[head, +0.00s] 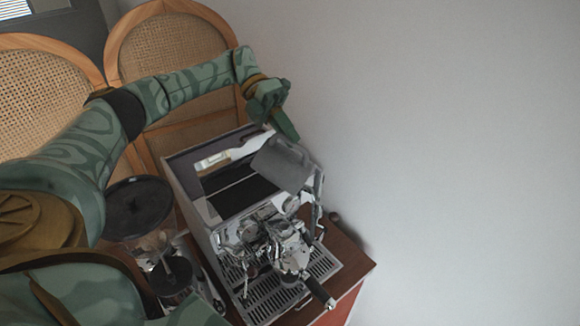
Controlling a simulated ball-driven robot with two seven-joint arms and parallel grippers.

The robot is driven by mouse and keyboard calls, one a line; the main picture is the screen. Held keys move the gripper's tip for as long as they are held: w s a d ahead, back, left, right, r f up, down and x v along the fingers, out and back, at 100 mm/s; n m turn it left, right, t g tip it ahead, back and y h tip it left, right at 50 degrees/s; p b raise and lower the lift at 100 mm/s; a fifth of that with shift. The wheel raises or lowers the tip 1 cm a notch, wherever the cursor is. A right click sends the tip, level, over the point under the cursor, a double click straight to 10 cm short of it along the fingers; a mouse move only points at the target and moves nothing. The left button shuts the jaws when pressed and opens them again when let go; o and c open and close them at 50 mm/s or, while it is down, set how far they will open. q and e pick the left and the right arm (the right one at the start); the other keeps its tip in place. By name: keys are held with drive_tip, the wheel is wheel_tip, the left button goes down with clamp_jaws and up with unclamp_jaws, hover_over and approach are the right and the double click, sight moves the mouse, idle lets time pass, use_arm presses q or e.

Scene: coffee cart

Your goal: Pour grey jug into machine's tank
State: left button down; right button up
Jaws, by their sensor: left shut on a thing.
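The grey jug (283,166) is tilted over the top of the coffee machine, by its right back corner. My left gripper (284,126) is shut on the jug from behind and above; its fingertips are partly hidden. The chrome coffee machine (182,180) stands on the cart, with a dark open area, seemingly its tank (238,194), in its top. The jug overlaps the right side of that opening in the picture. I cannot tell whether liquid is flowing. My right gripper is not in view.
A pale strip (235,152) shows along the back of the machine's top. A coffee grinder with a dark lid (138,206) stands left of the machine. Cane-backed chairs (172,45) stand behind. The wall (450,130) is at the right. A portafilter handle (319,292) sticks out in front.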

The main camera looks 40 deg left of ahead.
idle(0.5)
use_arm(q)
drive_tip(key=shift+s+a+f+h, duration=0.15)
drive_tip(key=shift+a+h, duration=0.45)
drive_tip(key=shift+h, duration=0.1)
idle(0.5)
drive_tip(key=shift+s+a+f+m+h, duration=0.1)
drive_tip(key=shift+a+f+m+h, duration=0.25)
drive_tip(key=shift+a+h, duration=0.2)
drive_tip(key=shift+r, duration=0.1)
idle(0.7)
drive_tip(key=shift+w+d+r+n+y, duration=0.2)
drive_tip(key=shift+d+r+n+y, duration=0.05)
drive_tip(key=shift+d+r+y, duration=0.55)
drive_tip(key=shift+w+d+r+n+y, duration=0.15)
drive_tip(key=shift+d+r+n+y, duration=0.05)
drive_tip(key=shift+d+r+y, duration=0.55)
